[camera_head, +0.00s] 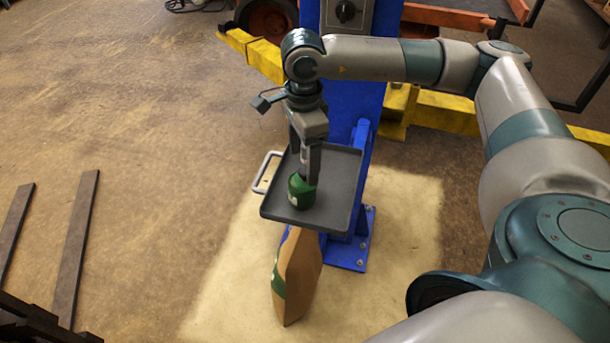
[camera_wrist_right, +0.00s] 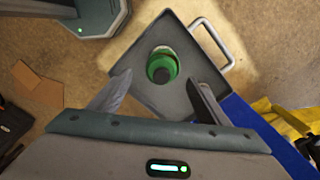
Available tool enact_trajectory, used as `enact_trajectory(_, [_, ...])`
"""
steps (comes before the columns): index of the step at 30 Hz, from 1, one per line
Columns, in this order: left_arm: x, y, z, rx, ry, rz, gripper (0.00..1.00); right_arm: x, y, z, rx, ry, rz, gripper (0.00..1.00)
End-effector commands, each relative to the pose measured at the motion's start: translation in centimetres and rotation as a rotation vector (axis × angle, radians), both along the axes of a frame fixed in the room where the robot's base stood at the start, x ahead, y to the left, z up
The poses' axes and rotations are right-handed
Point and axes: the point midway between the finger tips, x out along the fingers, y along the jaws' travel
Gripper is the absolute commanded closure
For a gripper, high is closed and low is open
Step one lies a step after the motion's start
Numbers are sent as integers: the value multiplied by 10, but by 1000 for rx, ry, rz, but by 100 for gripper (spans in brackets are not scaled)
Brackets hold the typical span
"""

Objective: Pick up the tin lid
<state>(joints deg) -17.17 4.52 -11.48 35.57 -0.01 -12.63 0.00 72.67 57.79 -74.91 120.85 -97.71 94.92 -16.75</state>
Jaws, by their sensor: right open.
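A small round green tin (camera_head: 301,191) stands on a dark grey tray (camera_head: 338,185) fixed to the blue post. In the right wrist view the tin (camera_wrist_right: 161,67) shows from above as a green round with a darker middle and a pale edge behind. I cannot clearly tell its lid from its body. My right gripper (camera_head: 309,172) points down over the tray at the tin. In the wrist view its fingers (camera_wrist_right: 159,80) are spread, with the tin between and just beyond their tips. The fingers partly cover the tin in the head view. My left gripper is not in view.
The tray has a raised rim, and a light metal handle (camera_head: 265,172) sticks out at its left. A brown cardboard piece (camera_head: 298,277) stands below it. The blue post (camera_head: 347,100) rises behind, near yellow beams (camera_head: 440,112). Two dark strips lie on the floor at left.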

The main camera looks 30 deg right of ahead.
Motion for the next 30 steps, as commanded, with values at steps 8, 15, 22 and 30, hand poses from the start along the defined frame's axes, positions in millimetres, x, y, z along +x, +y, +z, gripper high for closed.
enact_trajectory(8, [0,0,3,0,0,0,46,0,-1,-1,-1,1,-1,30])
enact_trajectory(15, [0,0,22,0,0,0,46,1,-4,-16,-1,2,-2,30])
enact_trajectory(22, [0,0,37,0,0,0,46,2,-6,-42,-1,2,-1,30])
enact_trajectory(30, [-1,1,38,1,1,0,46,2,-6,-52,-1,0,0,30])
